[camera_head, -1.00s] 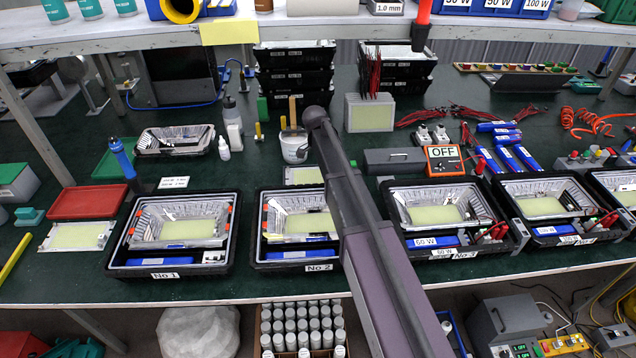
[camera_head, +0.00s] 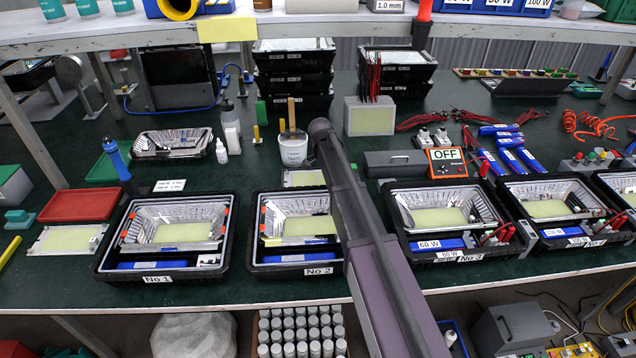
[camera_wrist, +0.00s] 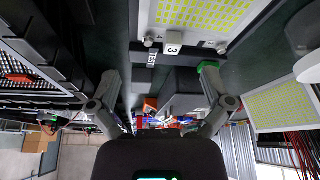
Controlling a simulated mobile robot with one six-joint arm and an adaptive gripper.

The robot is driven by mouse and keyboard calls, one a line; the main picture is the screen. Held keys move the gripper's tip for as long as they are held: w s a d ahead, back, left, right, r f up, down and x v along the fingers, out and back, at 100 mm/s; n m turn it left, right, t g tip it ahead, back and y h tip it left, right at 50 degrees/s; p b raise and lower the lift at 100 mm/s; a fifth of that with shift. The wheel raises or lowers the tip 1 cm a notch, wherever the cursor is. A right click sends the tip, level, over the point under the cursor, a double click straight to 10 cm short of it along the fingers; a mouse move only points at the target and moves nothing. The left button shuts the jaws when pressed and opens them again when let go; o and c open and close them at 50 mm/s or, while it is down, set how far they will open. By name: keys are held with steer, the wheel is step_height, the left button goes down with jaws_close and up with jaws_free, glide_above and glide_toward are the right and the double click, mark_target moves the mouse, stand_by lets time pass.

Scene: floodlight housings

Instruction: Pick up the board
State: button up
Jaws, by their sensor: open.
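A flat pale board with a yellow LED grid (camera_wrist: 205,14) fills the top of the wrist view, a small white block marked 3 (camera_wrist: 173,43) at its edge. In the head view a similar loose board (camera_head: 303,178) lies on the green bench behind housing No 2, partly covered by my arm; I cannot tell for certain that it is the same one. My gripper (camera_wrist: 158,75) is open and empty, its fingers spread apart below the board in the wrist picture. The gripper is hidden behind my arm in the head view.
Another board (camera_head: 68,239) lies at the left of the bench. Black housings No 1 (camera_head: 106,262) and No 2 (camera_head: 256,262) line the front edge.

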steer(key=shift+f, duration=0.1)
steer(key=b+x, duration=0.2)
steer(key=shift+w+f+b, duration=0.1)
steer(key=shift+f+b, duration=0.25)
steer(key=shift+b+x, duration=1.1)
steer(key=shift+x, duration=0.15)
steer(key=shift+d+r, duration=0.15)
steer(key=c, duration=1.3)
steer(key=shift+r, duration=0.15)
step_height(320, 180, up, 10)
steer(key=p, duration=1)
steer(key=shift+f, duration=0.2)
steer(key=shift+r, duration=0.15)
steer(key=shift+r+p, duration=3.65)
steer(key=shift+p, duration=0.15)
